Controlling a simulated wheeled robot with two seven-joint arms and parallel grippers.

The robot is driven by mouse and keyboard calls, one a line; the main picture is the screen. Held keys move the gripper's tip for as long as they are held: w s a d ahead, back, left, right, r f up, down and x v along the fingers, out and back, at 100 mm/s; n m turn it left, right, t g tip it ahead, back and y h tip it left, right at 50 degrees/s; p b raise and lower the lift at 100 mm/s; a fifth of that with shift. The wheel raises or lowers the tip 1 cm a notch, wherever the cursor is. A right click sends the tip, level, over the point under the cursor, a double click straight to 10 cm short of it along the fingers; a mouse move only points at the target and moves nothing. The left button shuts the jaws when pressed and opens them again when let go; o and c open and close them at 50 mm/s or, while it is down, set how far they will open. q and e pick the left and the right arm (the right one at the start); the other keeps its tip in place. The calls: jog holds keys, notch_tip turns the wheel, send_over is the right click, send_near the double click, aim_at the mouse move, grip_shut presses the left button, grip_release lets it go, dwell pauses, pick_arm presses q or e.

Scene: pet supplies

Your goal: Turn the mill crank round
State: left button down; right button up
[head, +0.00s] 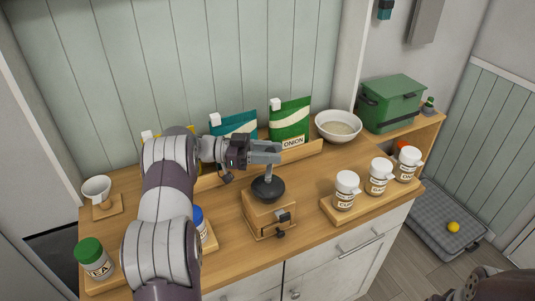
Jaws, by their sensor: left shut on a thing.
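The mill (268,212) is a wooden box with a dark round bowl (268,189) on top, standing near the middle of the counter. A dark knob shows on its front. My left gripper (272,152) is above the bowl, shut on the mill crank (268,172), a grey piece rising from the bowl. The fingers hide the crank's upper part, so its full direction cannot be told. My right gripper is not in view.
White jars (345,190) stand on a wooden tray right of the mill. Bags (290,122) and a pale bowl (338,126) stand behind. A green-lidded jar (94,258) and a white cup (97,189) are at the left. Bare counter lies between the mill and right tray.

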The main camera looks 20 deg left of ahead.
aim_at(271, 150)
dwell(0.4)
pick_arm(q)
jog(key=c, duration=0.8)
grip_release()
jog(key=shift+d, duration=0.1)
jog(key=shift+c, duration=0.2)
notch_tip(271, 150, up, 4)
jog(key=shift+r+b, duration=0.1)
jog(key=shift+b, duration=0.45)
jog(key=d+r, duration=0.3)
jog(key=d, duration=0.3)
jog(key=s+d+r+b, duration=0.1)
jog(key=d+r, duration=0.3)
jog(key=d, duration=0.1)
jog(key=shift+d, duration=0.35)
jog(key=shift+s+f, duration=0.1)
